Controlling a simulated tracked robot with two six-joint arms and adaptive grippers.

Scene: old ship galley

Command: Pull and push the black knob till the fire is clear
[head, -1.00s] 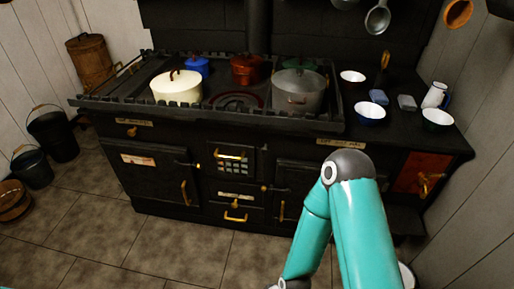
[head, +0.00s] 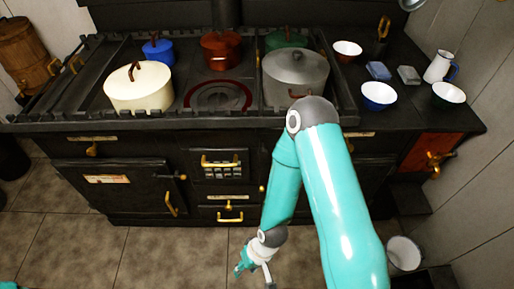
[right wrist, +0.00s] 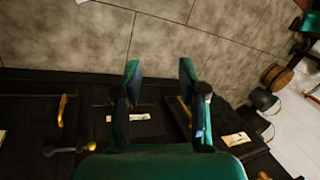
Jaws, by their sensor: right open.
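The black stove (head: 135,150) fills the middle of the head view, with brass handles and pale labels on its front. I cannot pick out a black knob or any fire for certain. A barred grate panel (head: 216,165) with a brass handle sits mid-front, above a small drawer (head: 229,214). My right gripper (head: 255,275) is low in front of the stove, over the floor. In the right wrist view its fingers (right wrist: 160,70) are apart with nothing between them, and the stove front (right wrist: 90,130) shows around them. My right arm hides part of the right door.
A cream pot (head: 138,92), a grey pot (head: 296,78) and other lidded pots stand on the stove top. Bowls and a jug (head: 440,66) stand at the right. A white bucket (head: 403,253) is on the floor at right. The tiled floor (head: 65,235) in front is clear.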

